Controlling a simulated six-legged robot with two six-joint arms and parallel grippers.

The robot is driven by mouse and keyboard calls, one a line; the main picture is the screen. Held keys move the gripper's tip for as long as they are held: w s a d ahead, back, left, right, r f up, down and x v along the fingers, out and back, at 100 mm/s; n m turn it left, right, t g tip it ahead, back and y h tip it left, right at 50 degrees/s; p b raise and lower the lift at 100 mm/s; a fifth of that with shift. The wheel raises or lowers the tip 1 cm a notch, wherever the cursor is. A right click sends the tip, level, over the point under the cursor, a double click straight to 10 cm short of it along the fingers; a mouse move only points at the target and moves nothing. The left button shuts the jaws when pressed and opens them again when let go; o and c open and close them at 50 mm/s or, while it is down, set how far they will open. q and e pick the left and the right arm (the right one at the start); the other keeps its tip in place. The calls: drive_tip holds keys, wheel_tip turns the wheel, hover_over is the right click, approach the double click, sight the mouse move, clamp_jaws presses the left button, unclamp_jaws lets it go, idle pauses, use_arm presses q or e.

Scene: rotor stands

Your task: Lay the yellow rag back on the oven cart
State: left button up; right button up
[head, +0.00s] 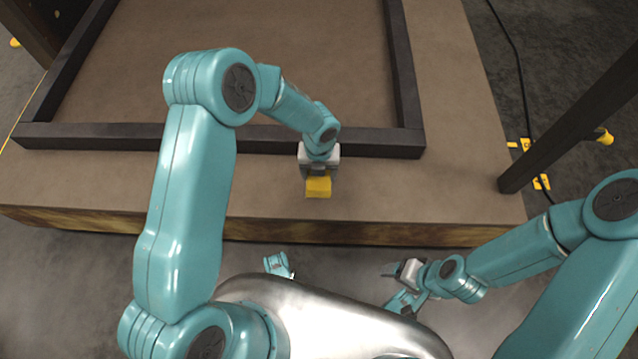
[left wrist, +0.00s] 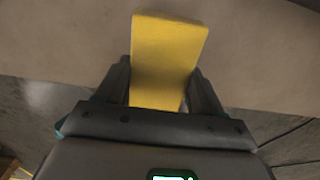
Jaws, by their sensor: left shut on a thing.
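The yellow rag (head: 318,187) is a small block-like yellow piece at the tip of my left gripper (head: 319,176), over the front part of the brown cart top (head: 440,187). In the left wrist view the rag (left wrist: 168,55) stands out between the two dark fingers of the left gripper (left wrist: 160,88), which is shut on it. I cannot tell whether the rag touches the surface below. My right gripper (head: 395,270) is low at the right, in front of the cart edge, away from the rag. Its fingers are too small to read.
A dark raised frame (head: 240,138) lies on the top behind the left gripper. The strip between frame and front edge is bare. A dark post (head: 570,125) stands at the right, with a black cable (head: 518,70) on the floor beyond.

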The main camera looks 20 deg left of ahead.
use_arm(q)
wheel_tip(320, 180, down, 5)
drive_tip(key=shift+f+b, duration=0.1)
drive_tip(key=shift+b, duration=0.9)
drive_tip(key=o, duration=0.9)
drive_tip(key=shift+o, duration=0.2)
